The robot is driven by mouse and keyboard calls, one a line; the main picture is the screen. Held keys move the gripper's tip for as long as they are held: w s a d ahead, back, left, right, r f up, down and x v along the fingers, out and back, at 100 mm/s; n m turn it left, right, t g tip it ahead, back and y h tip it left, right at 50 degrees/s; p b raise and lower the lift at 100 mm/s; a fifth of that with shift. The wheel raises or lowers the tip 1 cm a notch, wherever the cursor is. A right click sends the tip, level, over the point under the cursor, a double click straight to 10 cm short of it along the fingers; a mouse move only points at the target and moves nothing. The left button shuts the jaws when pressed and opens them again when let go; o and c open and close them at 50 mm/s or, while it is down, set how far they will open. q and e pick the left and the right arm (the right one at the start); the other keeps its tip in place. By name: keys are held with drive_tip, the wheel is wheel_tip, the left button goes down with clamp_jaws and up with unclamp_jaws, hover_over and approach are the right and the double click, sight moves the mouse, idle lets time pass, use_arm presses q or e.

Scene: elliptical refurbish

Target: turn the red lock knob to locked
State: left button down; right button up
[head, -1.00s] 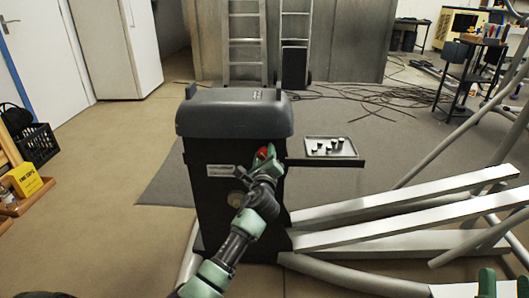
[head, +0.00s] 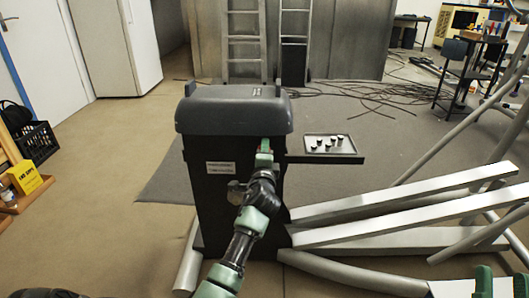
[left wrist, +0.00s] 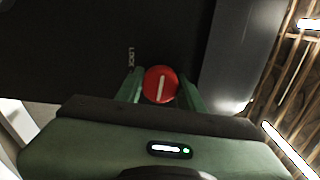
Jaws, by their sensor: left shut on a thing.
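The red lock knob (left wrist: 160,85) is round with a white line, on the dark housing (head: 215,205) of the machine. In the left wrist view the line runs nearly upright, tilted slightly right at the top. Lettering that appears to start with "LOCK" (left wrist: 131,57) sits above left of the knob. My left gripper (head: 264,148) is shut on the knob, one green finger on each side; it also shows in the left wrist view (left wrist: 160,88). In the head view it hides most of the knob. My right gripper (head: 496,284) is at the bottom right corner, fingers apart, touching nothing visible.
A tray with several small dark pieces (head: 328,144) lies on a side shelf right of the housing. Pale beams and tubes (head: 400,212) extend right from the machine. Cables (head: 370,100) lie on the floor behind. The floor at left is open.

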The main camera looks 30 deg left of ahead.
use_arm(q)
drive_tip(key=shift+f+n, duration=0.1)
drive_tip(key=shift+n, duration=0.3)
use_arm(e)
drive_tip(key=shift+s+r, duration=0.1)
drive_tip(key=shift+r, duration=0.1)
use_arm(q)
drive_tip(key=c, duration=0.9)
unclamp_jaws()
drive_tip(key=shift+s, duration=0.1)
use_arm(e)
drive_tip(key=shift+r, duration=0.1)
use_arm(q)
drive_tip(key=shift+s+d, duration=0.2)
drive_tip(key=shift+s, duration=0.05)
drive_tip(key=p+v, duration=0.2)
drive_tip(key=v, duration=0.5)
use_arm(e)
wheel_tip(320, 180, down, 9)
drive_tip(key=w+g+h, duration=0.1)
drive_tip(key=w+g, duration=0.1)
drive_tip(key=g, duration=0.3)
drive_tip(key=shift+w+d+h, duration=0.25)
drive_tip(key=shift+w+h, duration=0.05)
